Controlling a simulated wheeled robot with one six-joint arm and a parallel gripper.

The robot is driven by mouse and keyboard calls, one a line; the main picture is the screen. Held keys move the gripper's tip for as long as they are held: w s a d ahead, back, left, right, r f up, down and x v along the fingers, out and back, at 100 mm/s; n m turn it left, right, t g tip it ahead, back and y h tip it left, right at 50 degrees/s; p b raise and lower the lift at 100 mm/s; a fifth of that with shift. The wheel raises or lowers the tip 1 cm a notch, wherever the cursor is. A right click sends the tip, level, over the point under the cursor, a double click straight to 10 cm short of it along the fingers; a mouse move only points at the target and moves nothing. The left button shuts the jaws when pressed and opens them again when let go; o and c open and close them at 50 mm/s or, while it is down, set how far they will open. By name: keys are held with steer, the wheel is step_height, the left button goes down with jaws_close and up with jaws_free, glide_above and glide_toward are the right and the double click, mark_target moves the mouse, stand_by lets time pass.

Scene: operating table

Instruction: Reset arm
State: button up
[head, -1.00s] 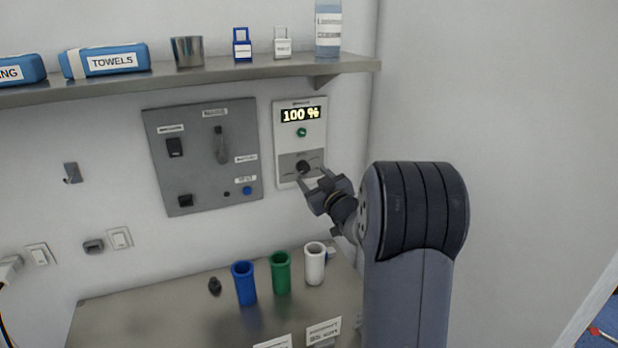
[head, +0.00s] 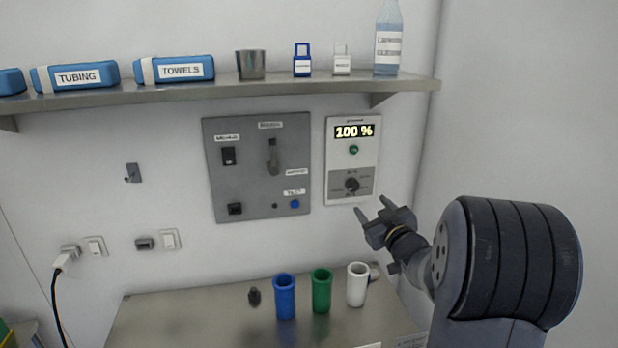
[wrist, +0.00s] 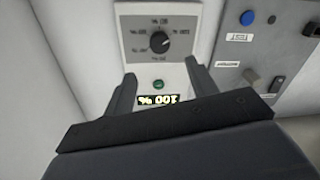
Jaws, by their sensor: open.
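My gripper (head: 374,207) is open and empty, just below and to the right of the white dial panel (head: 369,133) on the wall. The panel's display (head: 354,131) reads 100 %, with a green light (head: 353,149) under it and a black knob (head: 351,185) near the bottom. In the wrist view, the two fingers (wrist: 160,90) stand apart, with the knob (wrist: 159,42) beyond them and the display upside down between them. The gripper looks clear of the knob. My arm fills the lower right of the head view.
A grey switch panel (head: 221,190) is left of the dial panel. Below is a metal counter (head: 200,325) with blue (head: 285,298), green (head: 321,291) and white (head: 357,285) cups. A shelf (head: 300,90) with boxes and a bottle (head: 388,45) runs above. The wall at right is bare.

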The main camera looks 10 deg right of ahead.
mark_target(354, 187)
steer(key=w+p, duration=0.1)
steer(key=w, duration=0.5)
steer(key=w+p, duration=0.1)
steer(key=w, duration=0.3)
steer(key=shift+a+r+p, duration=0.25)
steer(key=shift+a+p, duration=0.1)
steer(key=shift+n, duration=0.7)
steer(key=shift+f, duration=0.1)
